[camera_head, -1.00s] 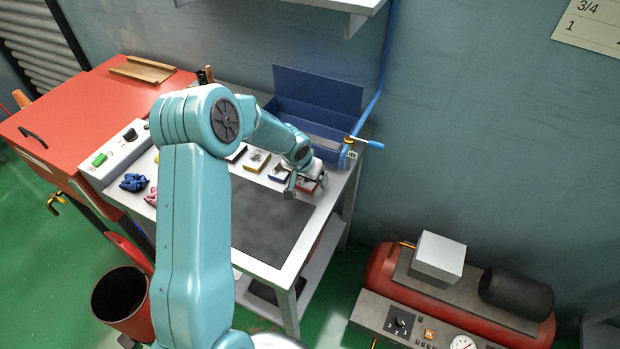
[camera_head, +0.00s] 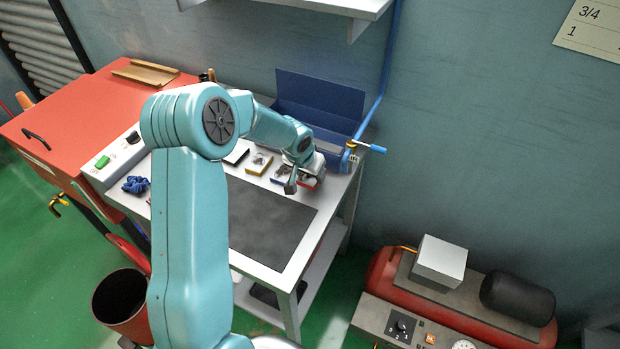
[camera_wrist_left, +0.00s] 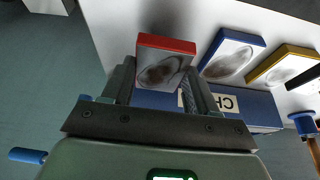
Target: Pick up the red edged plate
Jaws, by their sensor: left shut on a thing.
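The red edged plate (camera_wrist_left: 165,62) shows in the left wrist view as a pale-faced block with red edges and a dark oval smudge on its face. My left gripper (camera_wrist_left: 158,88) is shut on it, with one finger at each side. In the head view my left gripper (camera_head: 305,181) is at the far right of the white cart top, by the blue bin. Only a small red part of the plate (camera_head: 309,182) shows there; the gripper hides the rest. My right gripper is not in view.
A blue edged plate (camera_wrist_left: 231,56) and a yellow edged plate (camera_wrist_left: 283,66) lie beside the held one. The open blue bin (camera_head: 318,101) stands behind. A blue-handled valve (camera_head: 368,146) is close on the right. The dark mat (camera_head: 265,222) in front is clear.

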